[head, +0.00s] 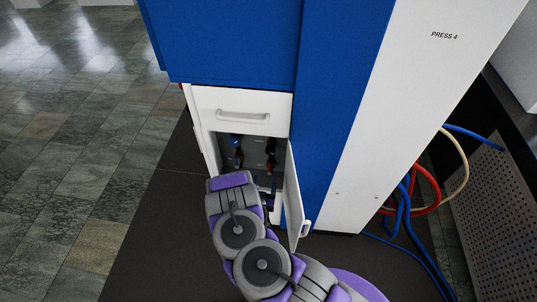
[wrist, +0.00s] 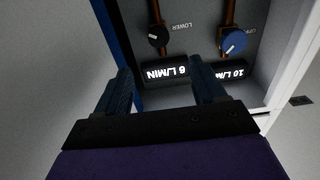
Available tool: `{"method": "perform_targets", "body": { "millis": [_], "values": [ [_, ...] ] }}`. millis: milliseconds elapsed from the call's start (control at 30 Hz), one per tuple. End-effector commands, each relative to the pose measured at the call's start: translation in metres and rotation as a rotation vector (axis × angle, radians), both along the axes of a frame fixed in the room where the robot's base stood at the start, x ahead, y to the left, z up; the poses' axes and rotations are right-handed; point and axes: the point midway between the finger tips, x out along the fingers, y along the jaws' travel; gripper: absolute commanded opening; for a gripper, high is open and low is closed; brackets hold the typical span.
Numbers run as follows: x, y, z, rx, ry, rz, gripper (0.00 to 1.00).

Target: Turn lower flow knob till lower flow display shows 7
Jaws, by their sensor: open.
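The wrist view shows the panel upside down. The lower flow knob (wrist: 158,37), black with a white pointer mark, sits beside the label LOWER. The lower flow display (wrist: 167,72) next to it reads 6 L/MIN. The upper flow knob (wrist: 234,43) is blue, and the upper display (wrist: 232,73) reads 10 L/MIN. My gripper (wrist: 163,77) is open and empty, its fingers apart in front of the lower display. The lower knob appears beyond the fingertips, not between them. In the head view my arm hides the gripper and part of the cabinet opening.
In the head view, the cabinet's door (head: 294,200) stands open at the right of the opening. A white drawer (head: 242,111) is shut above it. Blue and red hoses (head: 425,200) hang right of PRESS 4. The tiled floor at left is clear.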

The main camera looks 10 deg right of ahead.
Motion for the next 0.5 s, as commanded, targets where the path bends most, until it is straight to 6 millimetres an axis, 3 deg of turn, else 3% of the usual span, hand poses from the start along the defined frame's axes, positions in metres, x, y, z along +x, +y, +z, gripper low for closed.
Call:
{"method": "perform_targets", "body": {
  "millis": [500],
  "values": [
    [0.097,-0.031,0.000,-0.002,-0.006,-0.002,0.70]
  ]
}}
